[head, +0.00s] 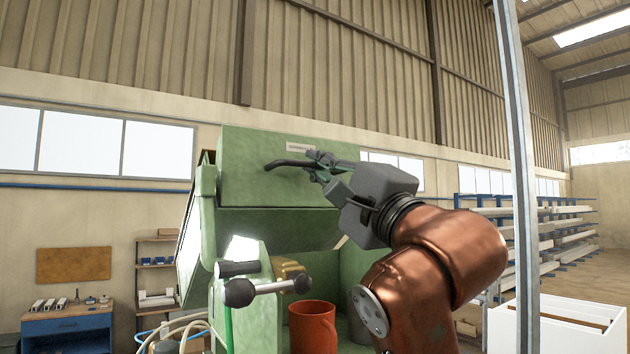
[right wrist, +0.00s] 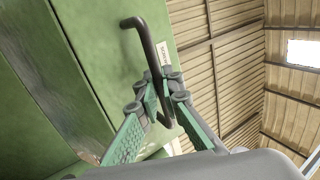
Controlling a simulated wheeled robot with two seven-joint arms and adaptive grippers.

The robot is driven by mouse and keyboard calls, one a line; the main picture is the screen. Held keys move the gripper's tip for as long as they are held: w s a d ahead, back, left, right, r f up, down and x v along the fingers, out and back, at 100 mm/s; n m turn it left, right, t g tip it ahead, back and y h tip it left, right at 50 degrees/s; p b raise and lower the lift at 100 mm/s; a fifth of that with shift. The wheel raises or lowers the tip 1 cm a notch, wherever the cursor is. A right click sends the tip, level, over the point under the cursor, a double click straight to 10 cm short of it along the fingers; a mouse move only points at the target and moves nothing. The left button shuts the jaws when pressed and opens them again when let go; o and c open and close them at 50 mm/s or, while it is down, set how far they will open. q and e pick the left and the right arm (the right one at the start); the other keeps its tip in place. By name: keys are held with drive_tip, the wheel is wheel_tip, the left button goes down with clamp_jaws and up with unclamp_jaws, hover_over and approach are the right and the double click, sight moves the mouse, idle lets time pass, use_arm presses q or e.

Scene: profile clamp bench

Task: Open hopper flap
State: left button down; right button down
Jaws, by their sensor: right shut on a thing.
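The hopper flap (head: 245,180) is a green panel high on the green machine, with a small white label near its top. A dark bar handle (head: 285,163) sticks out from its face. My right gripper (head: 320,163) is shut on this handle toward its right end. In the right wrist view the bent handle (right wrist: 143,42) runs down between the two fingers of the gripper (right wrist: 158,95), against the green flap (right wrist: 95,45). My left gripper is not in view.
Below the flap is a recess in the green machine, with a red bucket (head: 313,328) inside. A dark lever with a ball end (head: 239,292) stands at the front left. A grey post (head: 520,200) rises at the right. A white bin (head: 590,325) stands behind it.

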drive_tip(key=shift+f, duration=0.1)
idle(0.3)
drive_tip(key=c, duration=2.1)
unclamp_jaws()
drive_tip(key=shift+s+d, duration=0.1)
drive_tip(key=v, duration=1.2)
drive_tip(key=shift+f, duration=0.1)
